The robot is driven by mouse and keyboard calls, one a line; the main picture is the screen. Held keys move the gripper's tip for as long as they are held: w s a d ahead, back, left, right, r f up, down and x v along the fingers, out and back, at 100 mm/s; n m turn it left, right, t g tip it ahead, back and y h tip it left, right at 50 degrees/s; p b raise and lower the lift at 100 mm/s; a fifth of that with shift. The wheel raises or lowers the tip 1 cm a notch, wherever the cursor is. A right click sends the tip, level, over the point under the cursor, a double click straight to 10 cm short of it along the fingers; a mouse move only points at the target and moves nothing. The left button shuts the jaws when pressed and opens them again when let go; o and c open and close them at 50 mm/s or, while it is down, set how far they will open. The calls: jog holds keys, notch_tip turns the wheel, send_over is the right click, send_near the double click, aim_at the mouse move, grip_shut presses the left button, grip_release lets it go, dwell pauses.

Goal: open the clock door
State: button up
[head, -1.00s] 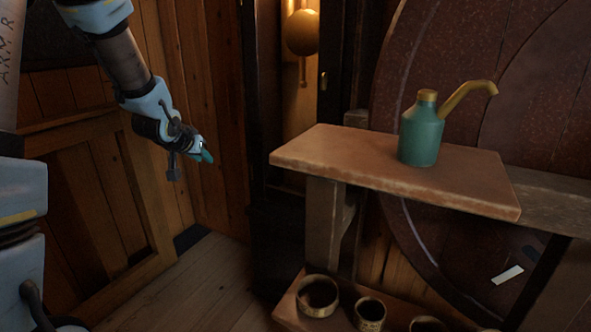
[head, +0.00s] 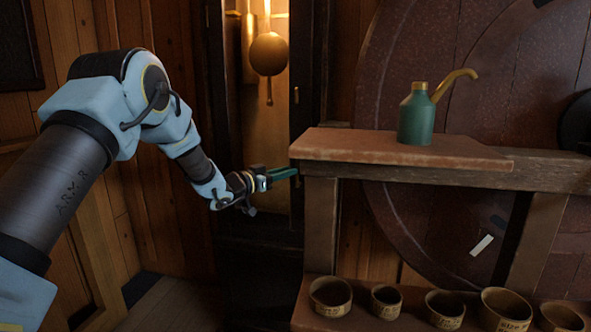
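The clock is a tall dark case with a lit inside, upper middle of the head view. Its brass pendulum (head: 268,54) hangs in the lit opening. The clock door's dark frame (head: 305,60) stands at the right of that opening, with a small brass fitting (head: 296,95) on it. I cannot tell whether glass covers the opening. My gripper (head: 286,174) has teal fingers pointing right, in front of the lower clock case and below the fitting in the picture. No object shows in it. The finger gap is too small to read.
A wooden shelf (head: 375,146) juts out just right of my gripper, bearing a green oil can (head: 415,118). Several round pots (head: 330,297) stand on a lower shelf. A large dark red wheel (head: 480,60) stands behind. Wood panelling (head: 165,200) is at left.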

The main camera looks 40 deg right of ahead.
aim_at(297, 183)
jog(key=shift+d, duration=2.45)
grip_shut()
